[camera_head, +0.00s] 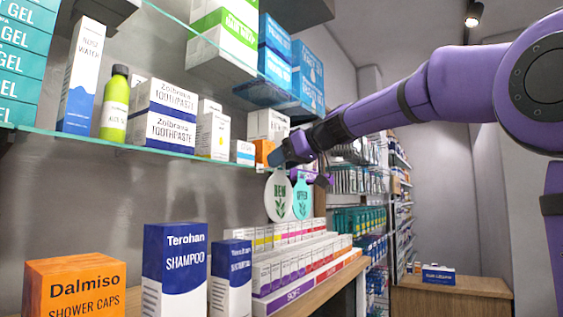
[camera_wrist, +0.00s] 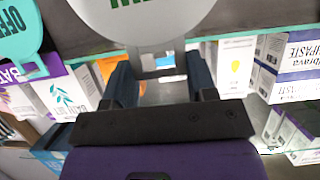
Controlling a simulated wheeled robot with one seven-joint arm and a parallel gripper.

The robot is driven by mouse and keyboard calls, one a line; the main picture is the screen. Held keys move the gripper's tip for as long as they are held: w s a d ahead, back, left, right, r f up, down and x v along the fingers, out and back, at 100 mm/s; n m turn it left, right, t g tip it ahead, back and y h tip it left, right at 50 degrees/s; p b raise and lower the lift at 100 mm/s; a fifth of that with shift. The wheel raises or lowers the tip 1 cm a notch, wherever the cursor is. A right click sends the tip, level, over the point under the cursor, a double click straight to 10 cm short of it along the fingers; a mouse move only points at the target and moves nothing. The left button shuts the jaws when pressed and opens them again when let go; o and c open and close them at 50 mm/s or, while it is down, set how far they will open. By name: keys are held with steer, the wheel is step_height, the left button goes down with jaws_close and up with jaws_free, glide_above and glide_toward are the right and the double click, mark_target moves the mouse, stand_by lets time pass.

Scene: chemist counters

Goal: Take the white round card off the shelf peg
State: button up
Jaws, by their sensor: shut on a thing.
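The white round card (camera_head: 278,196) with green print hangs just below the edge of the glass shelf (camera_head: 120,143) in the head view. In the wrist view the white card (camera_wrist: 140,22) fills the top middle, with its narrow stem between my fingers. My gripper (camera_head: 287,153) is at the shelf edge, just above the card. It also shows in the wrist view (camera_wrist: 158,82), its two dark fingers on either side of the stem. The peg itself is hidden behind the gripper.
A teal round card (camera_head: 302,197) hangs close to the right of the white one. Toothpaste boxes (camera_head: 164,114) and other boxes stand on the shelf. Below are a shampoo box (camera_head: 174,270) and rows of small boxes (camera_head: 290,265). Open space lies to the right, by the aisle.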

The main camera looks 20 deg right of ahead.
steer(key=s+d, duration=0.4)
steer(key=s, duration=0.1)
steer(key=shift+s, duration=0.35)
stand_by(0.3)
